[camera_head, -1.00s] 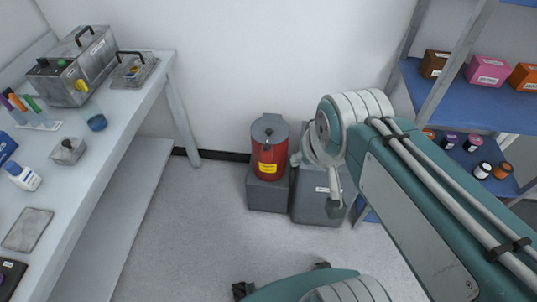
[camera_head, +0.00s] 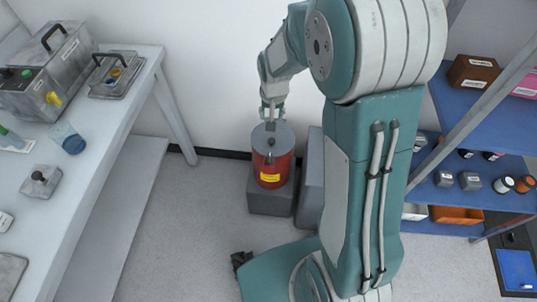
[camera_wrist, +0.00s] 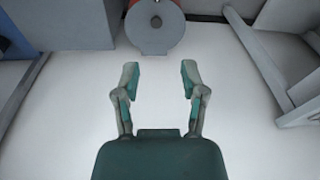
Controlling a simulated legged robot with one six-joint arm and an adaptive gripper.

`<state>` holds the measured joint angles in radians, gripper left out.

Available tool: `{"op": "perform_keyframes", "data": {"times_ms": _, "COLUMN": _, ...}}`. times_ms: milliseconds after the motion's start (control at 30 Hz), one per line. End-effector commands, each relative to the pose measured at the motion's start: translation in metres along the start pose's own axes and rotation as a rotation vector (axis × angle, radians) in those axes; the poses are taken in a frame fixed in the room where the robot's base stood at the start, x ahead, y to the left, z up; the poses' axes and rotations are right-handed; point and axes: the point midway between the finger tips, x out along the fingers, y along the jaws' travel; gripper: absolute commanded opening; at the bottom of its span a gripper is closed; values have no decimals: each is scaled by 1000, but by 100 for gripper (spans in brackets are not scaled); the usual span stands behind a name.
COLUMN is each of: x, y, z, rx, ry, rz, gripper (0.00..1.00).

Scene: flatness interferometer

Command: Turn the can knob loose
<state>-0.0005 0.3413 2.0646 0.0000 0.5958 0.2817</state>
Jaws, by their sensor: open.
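The red can (camera_head: 272,170) with a yellow label stands upright on a grey block. A grey round lid (camera_head: 281,135) covers its top. A small dark knob (camera_head: 270,157) sits at the can's upper front. The wrist view shows the grey disc-shaped lid (camera_wrist: 155,40) with a round mark at its middle, beyond my fingertips. My gripper (camera_head: 271,117) is just above the far edge of the lid in the head view; I cannot tell if it touches. Its two fingers (camera_wrist: 160,75) are spread apart with nothing between them.
A grey block (camera_head: 271,203) bears the can, with another grey block (camera_head: 312,180) close on its right. A white bench (camera_head: 95,165) with metal boxes and a beaker stands left. Blue shelves (camera_head: 455,200) with jars stand right. The floor in front is clear.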

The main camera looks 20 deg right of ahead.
Motion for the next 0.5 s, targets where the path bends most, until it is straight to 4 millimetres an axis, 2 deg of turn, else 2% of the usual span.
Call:
{"op": "perform_keyframes", "data": {"times_ms": 33, "x": 20, "y": -1, "z": -3, "rx": 12, "ry": -22, "rz": 7, "gripper": 54}}
{"op": "perform_keyframes", "data": {"times_ms": 300, "x": 115, "y": -2, "z": -7, "rx": 78, "ry": -100, "rz": 33, "gripper": 54}}
{"op": "perform_keyframes", "data": {"times_ms": 400, "x": 140, "y": -2, "z": -6, "rx": 96, "ry": -117, "rz": 40, "gripper": 54}}
{"op": "perform_keyframes", "data": {"times_ms": 500, "x": 155, "y": -1, "z": -3, "rx": 107, "ry": -129, "rz": 45, "gripper": 54}}
